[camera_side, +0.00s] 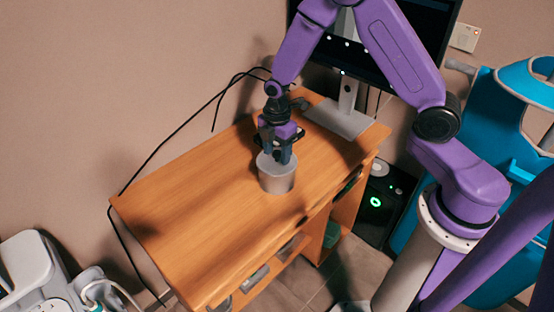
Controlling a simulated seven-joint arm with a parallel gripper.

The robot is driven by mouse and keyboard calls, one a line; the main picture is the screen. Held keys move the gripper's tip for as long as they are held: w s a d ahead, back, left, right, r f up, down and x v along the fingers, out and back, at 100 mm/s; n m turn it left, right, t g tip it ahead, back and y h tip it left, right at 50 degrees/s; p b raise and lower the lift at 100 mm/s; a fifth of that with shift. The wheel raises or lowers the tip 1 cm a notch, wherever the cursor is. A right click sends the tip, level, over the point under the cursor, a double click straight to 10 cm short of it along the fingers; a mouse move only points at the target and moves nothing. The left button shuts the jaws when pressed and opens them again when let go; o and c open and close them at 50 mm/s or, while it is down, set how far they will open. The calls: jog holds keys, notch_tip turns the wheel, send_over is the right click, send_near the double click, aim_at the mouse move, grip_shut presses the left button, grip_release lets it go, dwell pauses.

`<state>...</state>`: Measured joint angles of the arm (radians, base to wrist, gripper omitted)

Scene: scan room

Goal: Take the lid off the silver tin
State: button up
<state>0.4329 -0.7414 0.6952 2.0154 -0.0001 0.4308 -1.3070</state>
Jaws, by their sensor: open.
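The silver tin (276,180) stands upright on the wooden desk (190,205), toward its right half. My gripper (278,158) points down at the top of the tin from above. Its fingertips overlap the tin's upper rim in this view. The jaws are open. The lid is hard to make out, because the fingers cover much of the tin's top, and I cannot tell whether they touch it.
A monitor on a grey stand (342,118) is at the desk's back right. Black cables run along the wall behind the desk. A blue chair (480,130) stands at the right. The left half of the desk is clear.

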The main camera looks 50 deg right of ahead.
grip_shut()
jog(key=shift+r, duration=0.1)
dwell(0.3)
